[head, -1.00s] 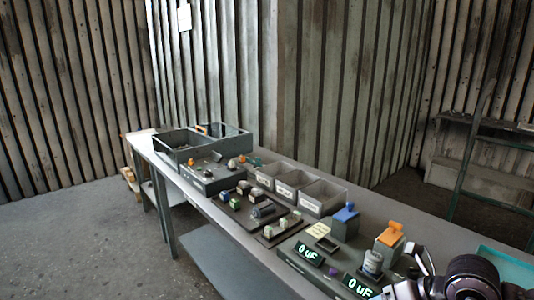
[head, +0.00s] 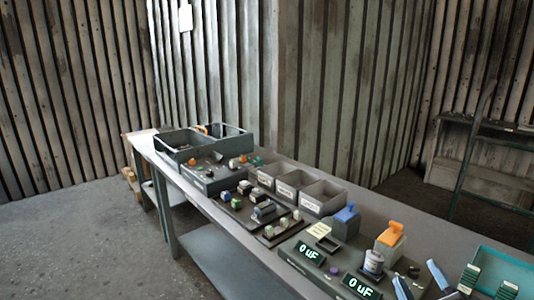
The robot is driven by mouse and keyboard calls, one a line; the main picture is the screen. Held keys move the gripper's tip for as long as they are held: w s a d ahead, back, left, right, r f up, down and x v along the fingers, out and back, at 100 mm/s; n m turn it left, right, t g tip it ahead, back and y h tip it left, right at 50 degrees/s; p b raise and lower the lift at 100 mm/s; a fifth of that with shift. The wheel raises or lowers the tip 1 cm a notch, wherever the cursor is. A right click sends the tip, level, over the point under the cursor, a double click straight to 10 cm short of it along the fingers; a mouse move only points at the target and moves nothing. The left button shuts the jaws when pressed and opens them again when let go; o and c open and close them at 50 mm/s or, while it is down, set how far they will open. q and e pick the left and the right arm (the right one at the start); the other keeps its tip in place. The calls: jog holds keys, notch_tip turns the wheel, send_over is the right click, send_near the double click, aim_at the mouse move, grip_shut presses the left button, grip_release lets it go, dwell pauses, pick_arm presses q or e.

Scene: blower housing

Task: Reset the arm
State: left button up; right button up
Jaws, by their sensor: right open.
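My right gripper (head: 420,281) shows at the bottom right edge of the head view. Its two blue-grey fingers are apart, with nothing visible between them. They appear beside the right end of the grey tester box (head: 330,273), in front of the teal tray; whether they touch anything cannot be told. The rest of my right arm is below the picture. My left gripper is not in view.
The long bench carries a silvery can (head: 373,263), an orange-topped block (head: 390,238), a blue-topped block (head: 346,219), grey bins (head: 322,198), a dark crate (head: 182,157) and a teal tray (head: 500,254) with green-striped parts. Bench behind the tray is bare.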

jog(key=s+d+f+m+g+h, duration=0.3)
jog(key=d+f+m+g+h, duration=0.2)
jog(key=f+m+h, duration=0.25)
jog(key=s+a+f+m+g+y, duration=0.3)
jog(key=s+f+m+g+y, duration=0.1)
jog(key=s+f+g, duration=1.05)
jog(key=w+f+n+t, duration=0.1)
jog(key=w+f+t, duration=0.4)
jog(key=f+t, duration=0.4)
jog(key=shift+w+d+f+t+y, duration=0.15)
jog(key=shift+w+f+t+y, duration=0.2)
jog(key=shift+f, duration=0.85)
jog(key=shift+c, duration=0.2)
